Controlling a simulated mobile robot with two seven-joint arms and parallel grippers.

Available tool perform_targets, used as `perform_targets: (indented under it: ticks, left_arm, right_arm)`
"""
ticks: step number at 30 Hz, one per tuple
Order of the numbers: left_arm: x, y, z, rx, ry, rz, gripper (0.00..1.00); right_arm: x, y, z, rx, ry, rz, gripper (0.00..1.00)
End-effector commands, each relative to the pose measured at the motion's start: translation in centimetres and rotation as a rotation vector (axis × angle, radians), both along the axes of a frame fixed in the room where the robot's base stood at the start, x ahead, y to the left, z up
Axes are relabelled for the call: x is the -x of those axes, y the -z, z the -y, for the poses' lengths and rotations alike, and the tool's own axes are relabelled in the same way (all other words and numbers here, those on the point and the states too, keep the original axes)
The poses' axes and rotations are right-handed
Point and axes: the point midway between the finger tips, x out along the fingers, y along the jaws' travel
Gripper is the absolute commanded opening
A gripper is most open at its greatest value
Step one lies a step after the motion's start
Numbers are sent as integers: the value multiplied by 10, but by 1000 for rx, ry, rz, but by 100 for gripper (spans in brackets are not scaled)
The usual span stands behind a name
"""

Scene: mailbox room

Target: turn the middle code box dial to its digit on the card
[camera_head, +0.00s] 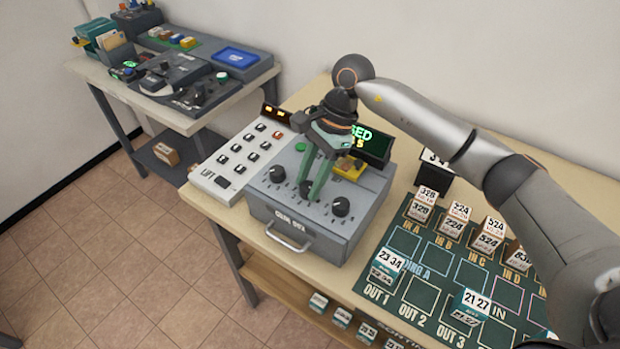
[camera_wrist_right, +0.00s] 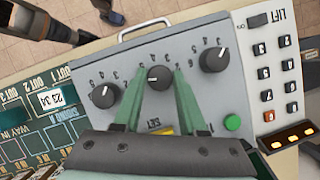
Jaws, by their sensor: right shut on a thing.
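The grey code box (camera_head: 290,247) stands on the wooden table, with three dark dials on its sloped top. The left dial (camera_head: 277,174) and the right dial (camera_head: 341,206) are clear in the head view. The middle dial shows in the right wrist view (camera_wrist_right: 160,77), between the green fingers of my right gripper (camera_wrist_right: 159,84). My right gripper (camera_head: 313,194) points down and is shut on this dial; its fingers mostly hide it in the head view. My left gripper is not in view.
A keypad panel marked LIFT (camera_head: 238,160) adjoins the box at left. A lit green display (camera_head: 370,143) and a yellow button (camera_head: 350,168) are at its back. A green sorting mat (camera_head: 415,270) with several labelled boxes lies at right. Another table stands at back left.

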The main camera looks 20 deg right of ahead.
Motion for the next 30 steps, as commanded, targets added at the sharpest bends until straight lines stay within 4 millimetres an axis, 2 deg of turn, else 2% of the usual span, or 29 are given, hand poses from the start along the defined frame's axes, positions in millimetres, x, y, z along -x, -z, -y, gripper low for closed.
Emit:
perform_targets:
  ticks: [8,30]
  left_arm:
    - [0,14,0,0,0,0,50]
    - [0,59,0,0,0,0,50]
  right_arm:
    - [1,2,1,1,183,4,0]
    - [5,2,-1,0,880,7,0]
